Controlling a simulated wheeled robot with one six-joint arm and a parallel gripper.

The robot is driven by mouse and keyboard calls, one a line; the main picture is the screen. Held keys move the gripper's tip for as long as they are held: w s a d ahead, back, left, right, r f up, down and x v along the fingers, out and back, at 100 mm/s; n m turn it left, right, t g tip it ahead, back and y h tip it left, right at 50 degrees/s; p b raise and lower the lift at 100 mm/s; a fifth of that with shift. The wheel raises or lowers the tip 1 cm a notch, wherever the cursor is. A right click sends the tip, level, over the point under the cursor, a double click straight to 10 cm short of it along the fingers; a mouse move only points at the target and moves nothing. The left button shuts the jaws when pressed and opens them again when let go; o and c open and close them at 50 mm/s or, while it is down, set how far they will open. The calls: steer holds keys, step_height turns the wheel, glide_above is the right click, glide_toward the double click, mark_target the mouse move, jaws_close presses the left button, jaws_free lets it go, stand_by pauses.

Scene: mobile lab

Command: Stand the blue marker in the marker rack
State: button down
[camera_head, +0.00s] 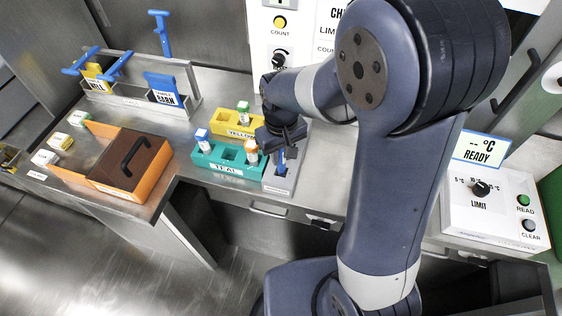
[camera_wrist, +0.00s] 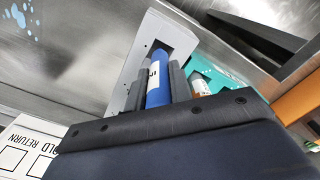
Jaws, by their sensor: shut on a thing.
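The blue marker (camera_wrist: 157,80) is between the two fingers of my gripper (camera_wrist: 160,88) in the wrist view, with its far end at the dark opening of the marker rack (camera_wrist: 128,78). In the head view my gripper (camera_head: 282,150) points down over the marker rack (camera_head: 282,184), a pale grey block. A bit of the blue marker (camera_head: 281,162) shows below the gripper there. My gripper is shut on the marker. I cannot tell how deep the marker's end sits in the opening.
A teal rack (camera_head: 222,166) with capped vials stands just left of the marker rack, and a yellow rack (camera_head: 232,121) is behind it. An orange box (camera_head: 143,165) with a brown lid is further left. A control box (camera_head: 493,205) stands at right.

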mark_target(281, 164)
steer(key=shift+f, duration=2.15)
steer(key=c, duration=1.3)
jaws_free()
steer(key=shift+o, duration=0.2)
step_height(281, 164, up, 12)
steer(key=shift+f, duration=0.1)
